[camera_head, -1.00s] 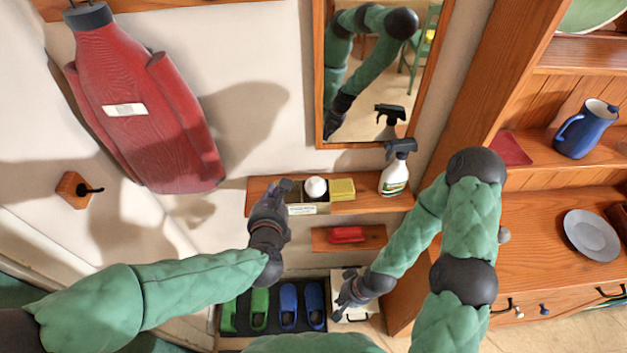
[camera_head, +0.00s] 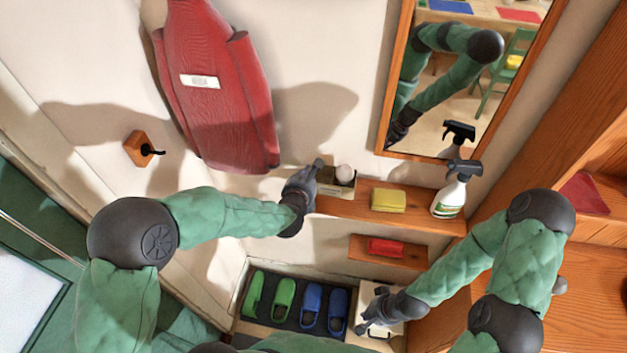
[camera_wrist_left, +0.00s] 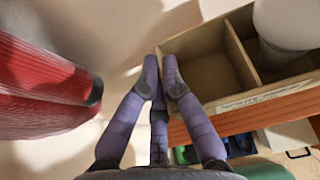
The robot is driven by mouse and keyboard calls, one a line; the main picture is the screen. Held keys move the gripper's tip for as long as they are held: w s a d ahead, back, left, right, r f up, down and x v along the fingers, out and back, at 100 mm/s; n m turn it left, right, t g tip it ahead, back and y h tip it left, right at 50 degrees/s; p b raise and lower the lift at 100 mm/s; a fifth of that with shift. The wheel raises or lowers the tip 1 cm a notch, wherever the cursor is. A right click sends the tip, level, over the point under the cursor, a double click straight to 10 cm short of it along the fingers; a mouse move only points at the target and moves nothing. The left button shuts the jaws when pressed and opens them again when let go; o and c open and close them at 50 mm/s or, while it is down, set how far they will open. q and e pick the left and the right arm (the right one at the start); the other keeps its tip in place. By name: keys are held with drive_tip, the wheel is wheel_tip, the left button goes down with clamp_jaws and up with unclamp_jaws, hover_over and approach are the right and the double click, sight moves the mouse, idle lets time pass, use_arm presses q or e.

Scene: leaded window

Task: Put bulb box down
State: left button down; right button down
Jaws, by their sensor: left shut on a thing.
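The bulb box (camera_head: 335,188) is an open, divided box with a pale label on its front. A white bulb (camera_head: 345,174) stands in one compartment. The box is at the left end of the upper wooden shelf (camera_head: 412,215); I cannot tell whether it touches the shelf. My left gripper (camera_head: 318,178) is shut on its left wall. In the left wrist view, the fingers (camera_wrist_left: 163,75) meet at the box's (camera_wrist_left: 205,40) left edge, and the near compartment is empty. My right gripper (camera_head: 365,322) is low, before a white box; its finger opening is unclear.
A yellow block (camera_head: 388,200) and a spray bottle (camera_head: 452,192) stand right of the bulb box. A red item (camera_head: 385,247) lies on the lower shelf. Green and blue shoes (camera_head: 311,304) sit below. A red garment (camera_head: 222,95) hangs close by on the left. A mirror (camera_head: 398,80) is above.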

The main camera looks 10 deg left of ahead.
use_arm(q)
drive_tip(key=shift+w+a+f, duration=0.2)
drive_tip(key=shift+f, duration=0.2)
drive_tip(key=f, duration=0.3)
drive_tip(key=shift+w+a+f, duration=0.1)
drive_tip(key=shift+w+f, duration=0.1)
drive_tip(key=shift+w, duration=0.05)
drive_tip(key=shift+s, duration=0.1)
drive_tip(key=shift+f+b, duration=0.2)
drive_tip(key=shift+b, duration=0.25)
drive_tip(key=c, duration=1.4)
unclamp_jaws()
drive_tip(key=shift+c, duration=0.2)
drive_tip(key=shift+r, duration=0.1)
